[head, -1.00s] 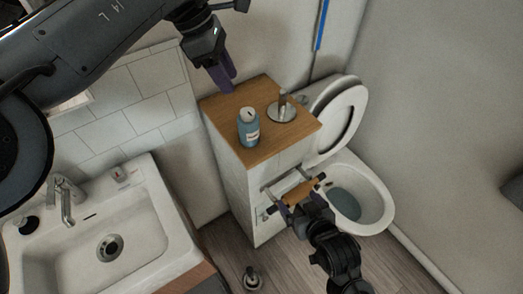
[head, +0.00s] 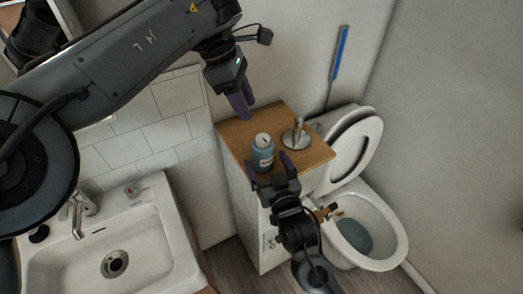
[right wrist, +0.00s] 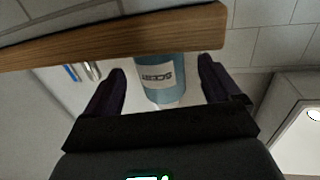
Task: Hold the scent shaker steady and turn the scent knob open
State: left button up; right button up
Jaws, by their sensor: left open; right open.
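The scent shaker (head: 263,156) is a blue bottle with a pale top, standing upright on the wooden top of the small cabinet. The scent knob (head: 263,140) seems to be that pale top with a dark mark. My left gripper (head: 243,108) points down, open, above the cabinet's back edge, behind the shaker and apart from it. My right gripper (head: 271,167) is open at the shaker's front side. In the right wrist view the shaker (right wrist: 160,76), with its label, shows between the spread fingers (right wrist: 160,92); contact cannot be told.
The wooden cabinet top (head: 233,132) also bears a metal holder (head: 297,136) right of the shaker. A toilet (head: 385,235) with raised lid stands to the right. A white sink (head: 160,225) is at the left. A wall stands close behind.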

aim_at(260, 150)
jog(key=shift+x, duration=2.75)
